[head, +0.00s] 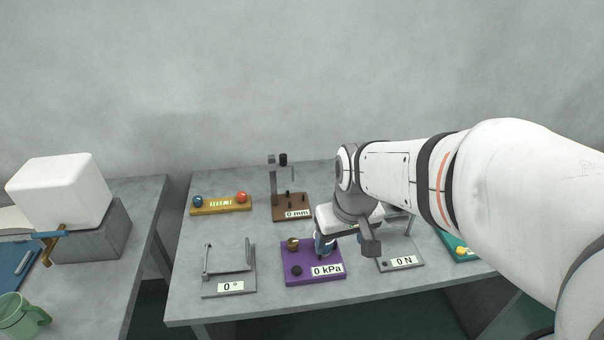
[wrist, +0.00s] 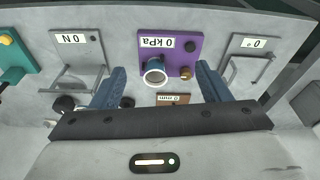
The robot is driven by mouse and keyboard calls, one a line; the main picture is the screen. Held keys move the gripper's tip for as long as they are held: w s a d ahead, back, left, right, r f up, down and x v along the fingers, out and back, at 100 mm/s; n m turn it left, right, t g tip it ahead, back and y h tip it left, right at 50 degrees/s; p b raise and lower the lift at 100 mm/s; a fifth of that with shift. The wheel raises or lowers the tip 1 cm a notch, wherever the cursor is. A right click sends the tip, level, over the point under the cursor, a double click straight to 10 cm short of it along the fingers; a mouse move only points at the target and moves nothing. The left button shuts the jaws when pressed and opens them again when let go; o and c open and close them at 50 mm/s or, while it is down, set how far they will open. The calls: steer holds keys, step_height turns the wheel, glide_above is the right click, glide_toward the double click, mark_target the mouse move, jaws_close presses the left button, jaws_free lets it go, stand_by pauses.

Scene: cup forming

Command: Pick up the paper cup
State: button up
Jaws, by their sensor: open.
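A paper cup (wrist: 154,78) with a white rim and blue side stands on the purple plate labelled 0 kPa (wrist: 184,52). In the wrist view its open mouth faces the camera. My gripper (wrist: 160,66) is open, with one blue finger on each side of the cup in that view and clear gaps between. Nothing is held. In the head view my gripper (head: 326,240) is over the back right of the purple plate (head: 313,275). It mostly hides the cup there, and I cannot tell its height above the cup.
A brass knob (head: 293,243) and a black knob (head: 296,270) sit on the purple plate. A 0 mm stand (head: 292,206) is behind, a 0 N plate (head: 405,262) right and a 0° frame (head: 229,287) left. A yellow bar (head: 221,205) lies at back left.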

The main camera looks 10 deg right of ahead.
steer(key=shift+n+g, duration=0.3)
steer(key=shift+n, duration=0.6)
steer(key=w+f+p, duration=0.1)
steer(key=w, duration=0.1)
steer(key=w+f, duration=0.1)
steer(key=w, duration=0.2)
steer(key=w+f+p, duration=0.1)
steer(key=w, duration=0.2)
steer(key=shift+w+f+p, duration=0.1)
steer(key=shift+f+p, duration=0.05)
steer(key=shift+p, duration=0.2)
steer(key=shift+n, duration=0.6)
steer(key=shift+w+d+f+p, duration=0.1)
steer(key=shift+w+f+p, duration=0.7)
steer(key=shift+f, duration=1.3)
steer(key=shift+w+f+p, duration=0.3)
steer(key=shift+w+f, duration=0.95)
steer(key=shift+f, duration=0.9)
steer(key=shift+w+d+f+p, duration=0.1)
steer(key=shift+w+f+p, duration=0.7)
steer(key=shift+f, duration=1.3)
steer(key=shift+w, duration=0.25)
steer(key=c, duration=1)
